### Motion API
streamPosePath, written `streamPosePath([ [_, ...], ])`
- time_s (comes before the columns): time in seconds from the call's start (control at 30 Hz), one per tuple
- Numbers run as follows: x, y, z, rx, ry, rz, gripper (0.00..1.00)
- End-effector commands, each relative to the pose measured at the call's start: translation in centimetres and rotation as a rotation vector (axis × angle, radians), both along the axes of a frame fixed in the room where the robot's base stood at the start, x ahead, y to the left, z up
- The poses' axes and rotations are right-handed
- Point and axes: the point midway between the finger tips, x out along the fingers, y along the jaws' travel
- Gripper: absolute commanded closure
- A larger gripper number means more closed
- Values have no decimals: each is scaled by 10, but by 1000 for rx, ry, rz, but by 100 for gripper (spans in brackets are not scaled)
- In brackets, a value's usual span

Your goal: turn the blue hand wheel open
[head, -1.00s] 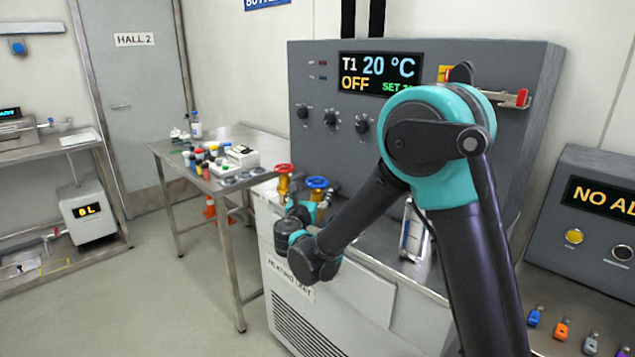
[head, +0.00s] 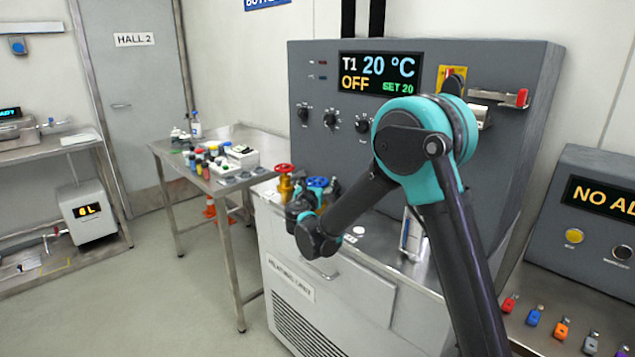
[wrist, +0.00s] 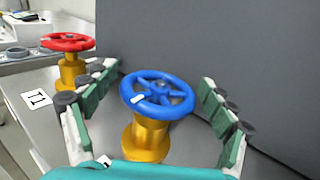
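The blue hand wheel (wrist: 158,95) sits on a brass valve body (wrist: 147,138) in the middle of the wrist view. It has a small white mark on its left side. In the head view the blue wheel (head: 318,182) is partly hidden by my arm. My gripper (wrist: 158,105) is open, with one finger on each side of the wheel. Gaps show between the fingers and the rim, and nothing is held. In the head view the gripper is mostly hidden behind my wrist.
A red hand wheel (wrist: 67,42) on a brass valve stands close left of my left finger. The grey heating unit panel (head: 320,100) rises behind the valves; its display (head: 381,74) reads T1 20 °C, OFF, SET 20. A table (head: 235,135) with small items stands to the left.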

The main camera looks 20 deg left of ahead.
Motion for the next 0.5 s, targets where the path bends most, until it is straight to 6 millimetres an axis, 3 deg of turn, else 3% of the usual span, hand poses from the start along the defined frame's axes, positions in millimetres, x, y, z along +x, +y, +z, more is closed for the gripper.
streamPosePath([
  [0.03, 0, 0, 0, 0, 0, 0, 27],
  [0.3, 0, 0, 0, 0, 0, 0, 60],
  [0.5, 0, 0, 0, 0, 0, 12, 61],
])
